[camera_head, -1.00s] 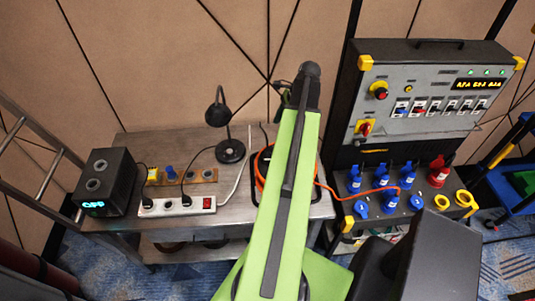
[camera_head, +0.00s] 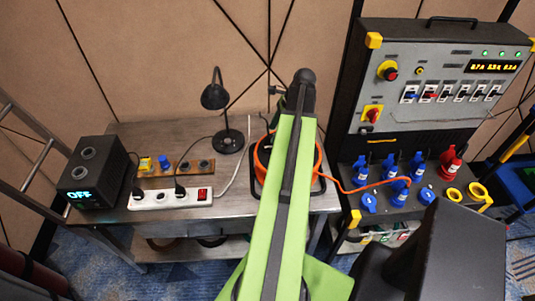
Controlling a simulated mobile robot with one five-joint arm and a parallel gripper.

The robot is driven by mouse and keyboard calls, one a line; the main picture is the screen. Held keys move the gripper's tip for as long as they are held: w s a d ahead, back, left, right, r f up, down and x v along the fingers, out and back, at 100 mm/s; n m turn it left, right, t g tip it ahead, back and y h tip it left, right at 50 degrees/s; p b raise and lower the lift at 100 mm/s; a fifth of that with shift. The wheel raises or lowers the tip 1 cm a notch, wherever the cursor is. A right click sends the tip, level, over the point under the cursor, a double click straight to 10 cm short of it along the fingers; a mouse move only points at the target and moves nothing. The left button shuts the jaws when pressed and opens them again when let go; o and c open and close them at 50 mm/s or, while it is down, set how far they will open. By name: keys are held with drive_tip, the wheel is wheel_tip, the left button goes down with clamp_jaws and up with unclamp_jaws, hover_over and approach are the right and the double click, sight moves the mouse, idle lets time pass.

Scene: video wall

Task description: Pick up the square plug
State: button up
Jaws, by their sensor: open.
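A small yellow block-shaped piece (camera_head: 145,165), likely the square plug, sits at the left end of a wooden strip (camera_head: 177,169) on the metal table. A blue piece (camera_head: 164,163) and two dark round pieces (camera_head: 204,165) stand to its right on the same strip. The yellow piece is small, so its exact shape is hard to tell. My green arm rises through the middle of the view, well to the right of the strip. My gripper does not show.
A white power strip (camera_head: 170,199) lies in front of the wooden strip. A black box reading OFF (camera_head: 97,175) stands left, a black lamp (camera_head: 228,140) behind right. An orange cable coil (camera_head: 265,165) lies beside my arm. A control panel (camera_head: 440,90) stands right, a ladder (camera_head: 35,165) left.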

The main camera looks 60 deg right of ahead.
sight(268, 144)
drive_tip(key=b+x, duration=0.4)
drive_tip(key=x, duration=0.1)
drive_tip(key=shift+s+a+f+b, duration=0.15)
drive_tip(key=shift+s+f+b, duration=0.05)
drive_tip(key=shift+b, duration=0.2)
drive_tip(key=shift+r, duration=0.15)
clamp_jaws()
